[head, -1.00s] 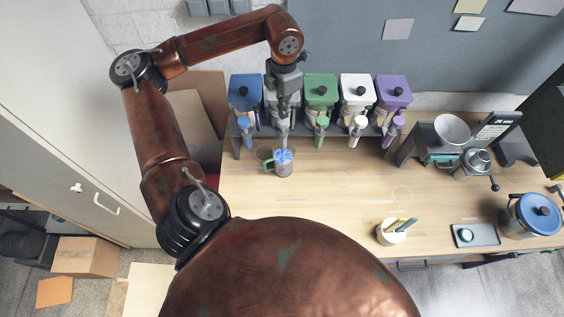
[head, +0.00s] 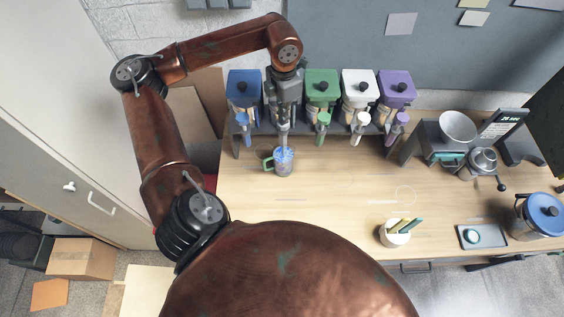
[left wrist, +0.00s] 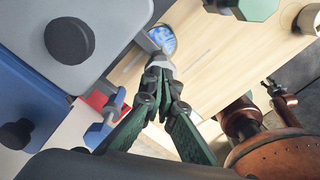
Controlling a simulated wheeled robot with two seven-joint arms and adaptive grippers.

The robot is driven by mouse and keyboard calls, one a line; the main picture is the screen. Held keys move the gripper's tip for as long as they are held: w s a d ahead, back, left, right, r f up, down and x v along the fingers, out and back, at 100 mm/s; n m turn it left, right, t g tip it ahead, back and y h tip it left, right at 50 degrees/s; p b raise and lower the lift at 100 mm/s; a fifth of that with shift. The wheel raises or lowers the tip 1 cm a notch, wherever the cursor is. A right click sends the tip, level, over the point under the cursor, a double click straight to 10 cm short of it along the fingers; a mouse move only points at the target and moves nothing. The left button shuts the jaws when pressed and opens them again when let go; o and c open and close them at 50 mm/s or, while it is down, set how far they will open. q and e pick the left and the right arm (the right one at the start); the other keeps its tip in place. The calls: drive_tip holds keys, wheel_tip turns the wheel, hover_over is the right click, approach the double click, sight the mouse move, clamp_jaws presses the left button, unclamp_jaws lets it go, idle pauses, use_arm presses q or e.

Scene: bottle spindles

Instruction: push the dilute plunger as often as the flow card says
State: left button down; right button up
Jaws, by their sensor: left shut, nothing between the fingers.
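A row of bottle dispensers stands at the back of the table: blue (head: 243,88), grey, green (head: 321,86), white (head: 360,84) and purple (head: 396,88). My left arm mostly hides the grey one, but its grey lid (left wrist: 70,42) shows in the left wrist view. My left gripper (head: 284,128) is shut and empty, pointing down at the front of the grey dispenser. Its plunger is hidden behind the fingers, so contact cannot be told. A mug (head: 283,168) with blue contents stands just below. I cannot tell which plunger is dilute. No readable flow card shows. My right gripper is out of view.
Blue (head: 243,121), green (head: 322,121), white (head: 360,121) and purple (head: 400,119) plungers stand close beside. A scale with a bowl (head: 457,127), a pen cup (head: 394,236), a small tray (head: 482,236) and a blue-lidded jar (head: 541,214) are rightward. The middle table is clear.

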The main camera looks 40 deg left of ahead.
use_arm(q)
drive_tip(key=shift+f, duration=0.35)
drive_tip(key=shift+r, duration=0.25)
drive_tip(key=shift+r+p, duration=1.6)
drive_tip(key=shift+r, duration=0.9)
wheel_tip(320, 180, up, 6)
drive_tip(key=p, duration=0.3)
drive_tip(key=shift+p, duration=0.35)
